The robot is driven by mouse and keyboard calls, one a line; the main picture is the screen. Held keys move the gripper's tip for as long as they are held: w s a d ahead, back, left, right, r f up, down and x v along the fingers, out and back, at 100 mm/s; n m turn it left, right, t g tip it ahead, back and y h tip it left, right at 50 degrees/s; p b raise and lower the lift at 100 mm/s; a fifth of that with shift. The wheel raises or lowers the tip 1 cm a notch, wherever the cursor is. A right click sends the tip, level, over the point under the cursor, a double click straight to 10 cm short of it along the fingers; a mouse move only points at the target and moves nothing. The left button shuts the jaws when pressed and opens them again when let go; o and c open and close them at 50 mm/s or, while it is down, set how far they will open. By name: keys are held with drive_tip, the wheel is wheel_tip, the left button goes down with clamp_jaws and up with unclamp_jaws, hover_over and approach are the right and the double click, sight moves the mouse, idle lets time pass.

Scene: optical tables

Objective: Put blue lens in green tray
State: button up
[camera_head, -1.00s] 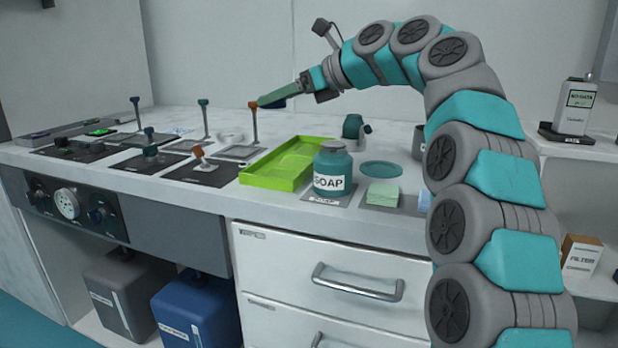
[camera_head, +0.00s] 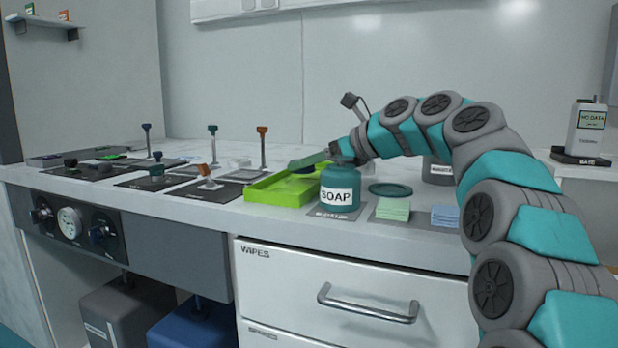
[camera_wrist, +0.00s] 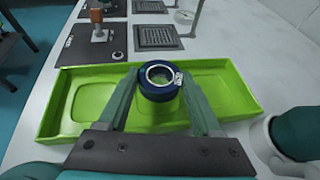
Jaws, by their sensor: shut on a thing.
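The blue lens (camera_wrist: 160,82) is a dark blue ring with a pale rim. In the wrist view my gripper (camera_wrist: 160,92) is shut on it, one finger on each side. The green tray (camera_wrist: 90,128) lies below the lens, and the lens shows over its middle. I cannot tell whether the lens touches the tray floor. In the head view the green tray (camera_head: 262,194) sits on the counter left of the soap jar. My gripper (camera_head: 298,166) reaches over its right part, and the dark lens shows only in part there.
The teal soap jar (camera_head: 340,188) stands close to the tray's right end. A teal dish (camera_head: 390,190) and sponges (camera_head: 393,209) lie further right. Several posts and dark plates stand left, including an orange-topped post (camera_head: 262,145) behind the tray. The visible tray floor is empty.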

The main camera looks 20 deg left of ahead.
wheel_tip(320, 180, down, 2)
drive_tip(key=shift+s+f+b, duration=0.1)
drive_tip(key=shift+f+b, duration=0.05)
drive_tip(key=shift+b, duration=0.15)
drive_tip(key=o, duration=1.2)
drive_tip(key=shift+o, duration=0.2)
drive_tip(key=p+v, duration=0.2)
drive_tip(key=v, duration=1)
